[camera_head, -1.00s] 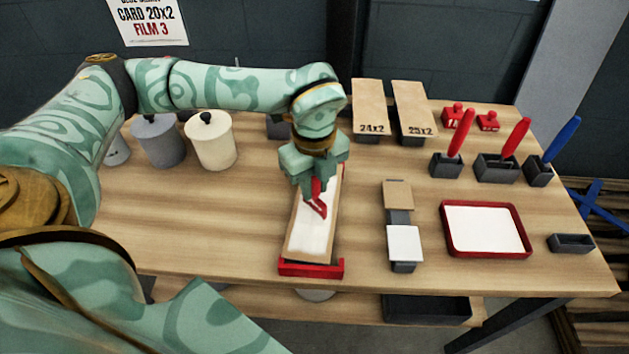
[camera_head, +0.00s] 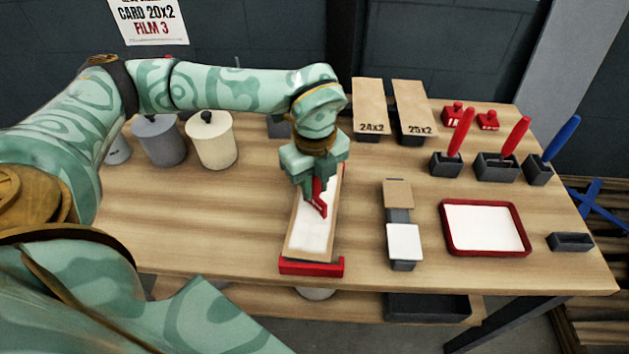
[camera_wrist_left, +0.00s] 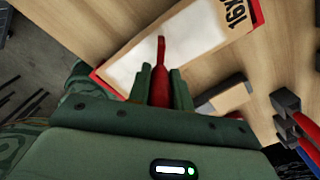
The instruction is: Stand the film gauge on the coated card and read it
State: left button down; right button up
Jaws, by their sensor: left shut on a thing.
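The coated card (camera_head: 314,233) lies lengthwise on the bench, white over most of its face, with its near end at a red stop (camera_head: 312,268). The wrist view shows the white coat (camera_wrist_left: 133,62) and a bare brown end marked "16X", partly cut off. My left gripper (camera_head: 316,183) is over the card, pointing down, shut on the red film gauge (camera_head: 319,205). The gauge also shows between the fingers in the left wrist view (camera_wrist_left: 160,80). Its foot is at or just above the coat; I cannot tell if it touches. My right gripper is out of view.
Cards marked 24x2 (camera_head: 369,105) and 25x2 (camera_head: 413,108) lie behind. Lidded pots (camera_head: 211,142) stand left. Red and blue handled tools (camera_head: 515,138) stand at back right.

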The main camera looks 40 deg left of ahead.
pick_arm(q)
jog(key=shift+f, duration=0.1)
notch_tip(320, 180, up, 7)
jog(key=p, duration=0.5)
jog(key=shift+p, duration=0.4)
dwell(0.4)
